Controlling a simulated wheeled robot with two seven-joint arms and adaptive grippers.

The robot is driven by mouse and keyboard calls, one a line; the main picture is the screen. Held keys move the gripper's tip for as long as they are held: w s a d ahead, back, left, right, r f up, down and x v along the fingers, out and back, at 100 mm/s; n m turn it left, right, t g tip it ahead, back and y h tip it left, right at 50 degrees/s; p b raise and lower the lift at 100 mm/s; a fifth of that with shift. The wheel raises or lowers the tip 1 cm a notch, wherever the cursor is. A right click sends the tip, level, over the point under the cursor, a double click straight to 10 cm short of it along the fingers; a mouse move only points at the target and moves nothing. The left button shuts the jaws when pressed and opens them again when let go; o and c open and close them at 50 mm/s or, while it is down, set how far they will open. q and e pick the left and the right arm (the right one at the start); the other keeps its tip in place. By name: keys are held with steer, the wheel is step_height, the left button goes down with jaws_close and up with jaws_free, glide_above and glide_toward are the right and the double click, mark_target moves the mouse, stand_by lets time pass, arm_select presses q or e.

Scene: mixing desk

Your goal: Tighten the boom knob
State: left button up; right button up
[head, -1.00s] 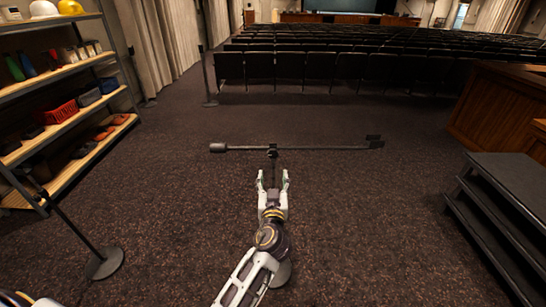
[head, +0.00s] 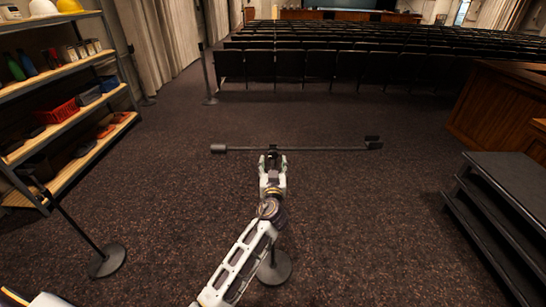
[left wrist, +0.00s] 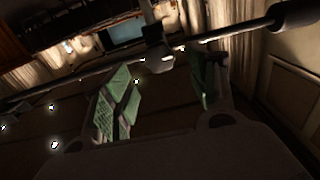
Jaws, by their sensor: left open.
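The dark boom (head: 325,149) lies level across the middle of the head view, with a thick counterweight (head: 218,149) at its left end and a small bracket (head: 373,143) at its right. It also crosses the left wrist view (left wrist: 215,34). The clamp where boom and pole meet (left wrist: 157,57) shows in the wrist view. I cannot clearly pick out the knob from it. My left gripper (head: 272,163) is just on the near side of this joint. Its green-padded fingers (left wrist: 162,90) are apart, with the clamp beyond the gap. My right gripper is out of view.
The round stand base (head: 274,268) is on the carpet under my left arm. Shelves (head: 70,75) stand at left, with another stand base (head: 106,262) near them. Black steps (head: 500,205) are at right. Seat rows (head: 340,65) fill the back.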

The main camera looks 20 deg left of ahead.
mark_target(273, 155)
arm_select(q)
steer(key=x, duration=0.3)
steer(key=shift+w, duration=0.1)
steer(key=shift+w+a+p, duration=0.25)
steer(key=shift+w+p, duration=0.1)
steer(key=shift+w, duration=0.3)
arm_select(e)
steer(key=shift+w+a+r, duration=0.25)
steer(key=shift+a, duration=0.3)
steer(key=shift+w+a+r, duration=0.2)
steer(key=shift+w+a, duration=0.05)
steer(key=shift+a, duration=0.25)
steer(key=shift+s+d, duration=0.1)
arm_select(q)
steer(key=shift+c, duration=0.9)
steer(key=c, duration=0.9)
steer(key=shift+o, duration=0.2)
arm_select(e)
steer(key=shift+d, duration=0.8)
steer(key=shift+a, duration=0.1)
